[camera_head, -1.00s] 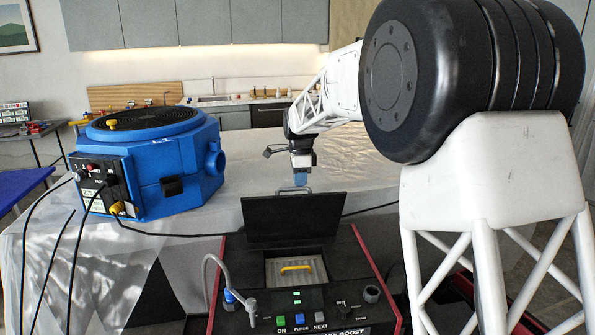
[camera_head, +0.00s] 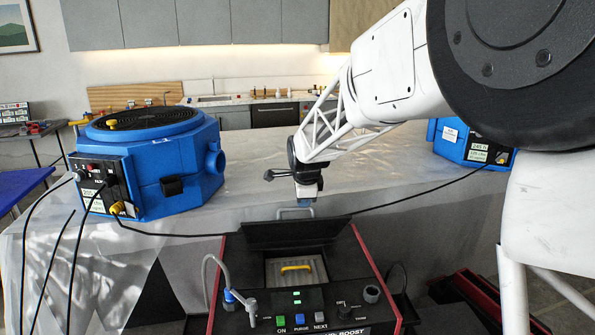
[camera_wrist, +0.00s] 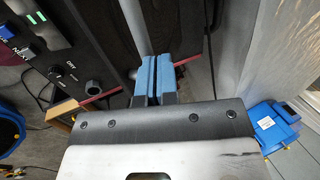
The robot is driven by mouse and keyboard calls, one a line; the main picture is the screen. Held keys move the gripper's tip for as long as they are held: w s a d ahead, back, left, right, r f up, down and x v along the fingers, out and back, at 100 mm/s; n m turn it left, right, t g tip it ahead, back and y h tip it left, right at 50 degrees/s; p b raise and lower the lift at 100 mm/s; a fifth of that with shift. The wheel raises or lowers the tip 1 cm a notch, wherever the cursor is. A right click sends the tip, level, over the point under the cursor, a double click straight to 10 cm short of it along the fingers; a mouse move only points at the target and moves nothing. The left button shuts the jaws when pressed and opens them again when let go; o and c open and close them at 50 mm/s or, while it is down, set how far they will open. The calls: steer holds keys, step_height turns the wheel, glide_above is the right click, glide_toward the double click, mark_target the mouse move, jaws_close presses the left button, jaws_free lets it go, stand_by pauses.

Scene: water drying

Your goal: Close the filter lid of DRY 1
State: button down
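The red-and-black machine (camera_head: 375,280) stands in front of the table; no DRY 1 label is readable. Its lid (camera_head: 290,236) is raised at the back and strongly tilted, seen as a narrow dark strip. A pale handle (camera_head: 283,213) sticks up from the lid's upper edge. The filter opening shows a pleated panel with a yellow handle (camera_head: 296,268). My gripper (camera_head: 304,202) is at the lid's handle, fingers pointing down. In the wrist view my blue fingertips (camera_wrist: 155,78) are almost together, with nothing visible between them. Contact with the handle is unclear.
A blue machine (camera_head: 150,170) stands on the table at left, another (camera_head: 465,142) at right. A grey hose (camera_head: 212,275) rises at the machine's left front. Black cables cross the table front. The table's middle (camera_head: 250,185) is clear.

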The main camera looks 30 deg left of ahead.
mark_target(306, 221)
steer(key=shift+t+y, duration=0.5)
steer(key=shift+t, duration=0.2)
steer(key=s+d+f, duration=0.2)
steer(key=s, duration=0.1)
steer(key=shift+d+f, duration=0.1)
steer(key=shift+f, duration=0.15)
steer(key=shift+s+d+f+t, duration=0.3)
steer(key=shift+s+d+f, duration=0.2)
steer(key=shift+s+f, duration=0.2)
steer(key=shift+y, duration=0.3)
steer(key=s+d+f, duration=0.1)
steer(key=s+f, duration=0.1)
steer(key=f, duration=0.2)
steer(key=s+d+f, duration=0.2)
steer(key=f, duration=0.2)
steer(key=s+d+f, duration=0.1)
steer(key=s+f, duration=0.1)
steer(key=f, duration=0.2)
steer(key=shift+d, duration=0.25)
steer(key=shift+s+d+f, duration=0.1)
steer(key=shift+d+f, duration=0.05)
steer(key=shift+f, duration=0.7)
